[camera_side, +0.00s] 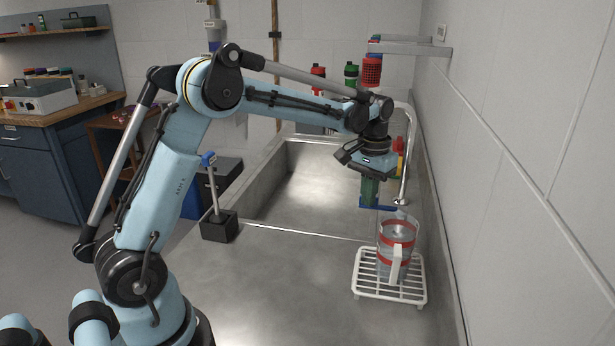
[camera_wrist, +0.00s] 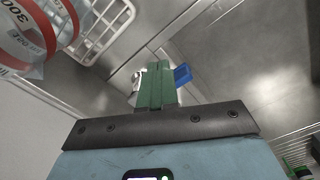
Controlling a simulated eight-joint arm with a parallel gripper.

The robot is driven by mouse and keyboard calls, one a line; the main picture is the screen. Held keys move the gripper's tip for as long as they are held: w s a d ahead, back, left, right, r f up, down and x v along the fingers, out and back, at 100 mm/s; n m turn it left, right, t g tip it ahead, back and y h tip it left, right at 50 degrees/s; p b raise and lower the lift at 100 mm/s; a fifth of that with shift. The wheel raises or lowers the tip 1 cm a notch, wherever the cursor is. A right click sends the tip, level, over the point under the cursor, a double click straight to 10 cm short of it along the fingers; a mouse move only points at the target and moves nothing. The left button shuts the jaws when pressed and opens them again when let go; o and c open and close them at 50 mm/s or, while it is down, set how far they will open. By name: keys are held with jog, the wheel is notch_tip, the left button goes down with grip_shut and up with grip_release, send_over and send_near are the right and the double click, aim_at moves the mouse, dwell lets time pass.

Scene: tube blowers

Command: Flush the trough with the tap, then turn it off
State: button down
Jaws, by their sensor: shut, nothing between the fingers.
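The trough (camera_side: 318,185) is a grey metal basin set in the bench, with a wet-looking shine on its floor. The chrome tap (camera_side: 410,150) rises at its right side as a bent pipe. My arm hides its spout, and I see no water stream. A blue lever (camera_side: 385,208) sits low near the tap's base; a blue piece also shows in the wrist view (camera_wrist: 182,74), just right of my fingertips. My gripper (camera_side: 369,200) points down with green fingers shut and empty, close beside the blue lever. I cannot tell whether they touch. The fingers show in the wrist view (camera_wrist: 155,72).
A clear jug with red bands (camera_side: 397,240) stands on a white rack (camera_side: 390,283) in front of the tap, close to my gripper. A black block with a blue-topped rod (camera_side: 218,226) stands at the trough's left corner. Bottles (camera_side: 351,75) stand behind. The right wall is close.

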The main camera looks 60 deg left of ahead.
jog(key=shift+f, duration=1.3)
jog(key=shift+w+a, duration=0.3)
jog(key=shift+w+a, duration=1.3)
jog(key=shift+s+d+r, duration=0.15)
jog(key=shift+r, duration=1)
jog(key=shift+s+d+r, duration=0.1)
jog(key=shift+d+r, duration=0.05)
jog(key=shift+r, duration=1)
jog(key=w+a, duration=0.3)
jog(key=w, duration=0.3)
